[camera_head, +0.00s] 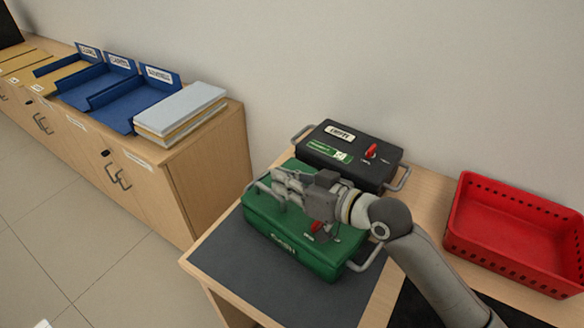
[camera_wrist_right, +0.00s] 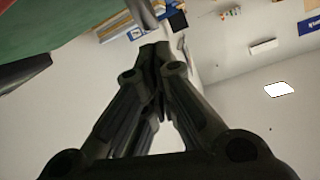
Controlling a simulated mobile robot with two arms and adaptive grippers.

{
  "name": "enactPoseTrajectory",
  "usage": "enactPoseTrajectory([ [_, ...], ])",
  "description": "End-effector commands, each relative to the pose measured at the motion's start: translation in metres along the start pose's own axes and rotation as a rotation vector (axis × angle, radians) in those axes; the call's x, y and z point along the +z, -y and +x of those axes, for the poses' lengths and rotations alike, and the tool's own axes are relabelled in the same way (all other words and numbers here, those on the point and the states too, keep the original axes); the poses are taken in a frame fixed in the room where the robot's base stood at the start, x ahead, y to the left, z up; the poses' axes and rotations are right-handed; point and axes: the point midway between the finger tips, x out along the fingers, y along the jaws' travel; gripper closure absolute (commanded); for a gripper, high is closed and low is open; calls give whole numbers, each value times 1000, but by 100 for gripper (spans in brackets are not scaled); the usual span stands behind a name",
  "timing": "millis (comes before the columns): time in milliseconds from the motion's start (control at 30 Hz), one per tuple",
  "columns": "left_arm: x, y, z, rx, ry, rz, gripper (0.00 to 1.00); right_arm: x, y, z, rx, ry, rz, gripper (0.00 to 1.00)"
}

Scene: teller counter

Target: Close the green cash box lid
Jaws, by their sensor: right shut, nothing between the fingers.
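The green cash box (camera_head: 272,228) sits on a dark mat on the counter, with a handle at each end. Its lid looks down, flat on the body, though my right arm covers the middle of the top, so a small gap cannot be ruled out. A red catch (camera_head: 316,226) shows beside my arm. My right gripper (camera_head: 274,188) is shut and empty, lying across above the lid; contact cannot be told. In the right wrist view its closed fingers (camera_wrist_right: 156,60) show, with a green surface (camera_wrist_right: 60,22) at the upper left. My left gripper is out of view.
A black box (camera_head: 340,155) with a red catch stands just behind the green one. A red basket (camera_head: 515,230) is at the right. Blue trays (camera_head: 120,95) and a stack of folders (camera_head: 180,110) lie on the left cabinet. The dark mat (camera_head: 240,270) is bare in front.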

Motion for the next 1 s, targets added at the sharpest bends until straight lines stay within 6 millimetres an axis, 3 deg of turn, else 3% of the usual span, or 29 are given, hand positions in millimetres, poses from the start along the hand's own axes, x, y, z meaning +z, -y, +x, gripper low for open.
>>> enactPoseTrajectory([
  [233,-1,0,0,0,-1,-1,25,10,4,2,13,0,-59,100],
  [733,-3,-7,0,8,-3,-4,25,12,4,3,16,2,-68,100],
  [1000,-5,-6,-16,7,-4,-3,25,-4,6,1,18,1,-68,100],
])
